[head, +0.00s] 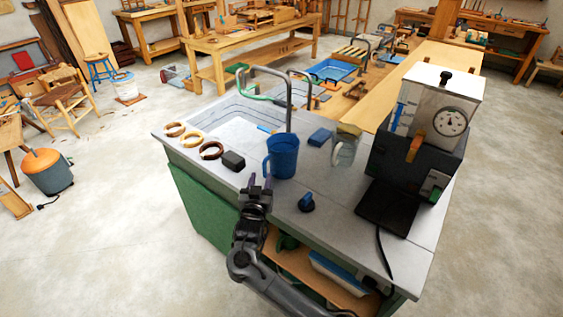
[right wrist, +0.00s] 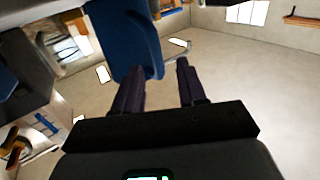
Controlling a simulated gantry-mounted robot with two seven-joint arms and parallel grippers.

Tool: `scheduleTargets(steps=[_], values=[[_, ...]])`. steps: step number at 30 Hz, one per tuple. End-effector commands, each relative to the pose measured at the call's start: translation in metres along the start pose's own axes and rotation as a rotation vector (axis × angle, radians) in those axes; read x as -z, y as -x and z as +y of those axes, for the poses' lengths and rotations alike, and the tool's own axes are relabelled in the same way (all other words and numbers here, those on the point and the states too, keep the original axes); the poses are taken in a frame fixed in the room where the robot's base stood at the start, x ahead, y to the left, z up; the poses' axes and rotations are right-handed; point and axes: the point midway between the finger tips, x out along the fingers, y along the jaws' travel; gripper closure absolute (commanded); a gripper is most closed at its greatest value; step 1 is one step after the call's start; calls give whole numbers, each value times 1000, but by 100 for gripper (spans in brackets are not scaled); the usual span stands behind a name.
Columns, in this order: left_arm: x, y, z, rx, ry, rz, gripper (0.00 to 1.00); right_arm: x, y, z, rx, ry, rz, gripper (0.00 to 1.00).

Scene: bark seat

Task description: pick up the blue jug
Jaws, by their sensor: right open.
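The blue jug (head: 284,156) stands upright on the grey worktop, with its handle on the left side. My right gripper (head: 257,182) is open and empty at the worktop's front edge, just in front of the jug and a little left of it. In the right wrist view the jug (right wrist: 125,40) fills the upper left-middle, beyond the fingers of the gripper (right wrist: 157,85). Its lower edge shows close to the left fingertip; I cannot tell whether they touch. My left gripper is not in view.
A black block (head: 233,161) and several rings (head: 212,150) lie left of the jug beside the sink. A clear jug (head: 345,148), a blue sponge (head: 320,137) and a blue-topped knob (head: 306,203) are to its right. A machine with a gauge (head: 440,120) stands farther right.

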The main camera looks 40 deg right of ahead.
Motion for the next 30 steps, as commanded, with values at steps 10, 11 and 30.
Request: scheduleTargets(steps=[10, 11, 30], values=[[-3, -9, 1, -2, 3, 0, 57, -5, -27, 3, -2, 2, 2, 59], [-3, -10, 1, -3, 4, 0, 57, -5, -31, 4, -2, 1, 2, 59], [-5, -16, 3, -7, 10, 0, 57, -5, -58, 4, 0, -1, -1, 74]])
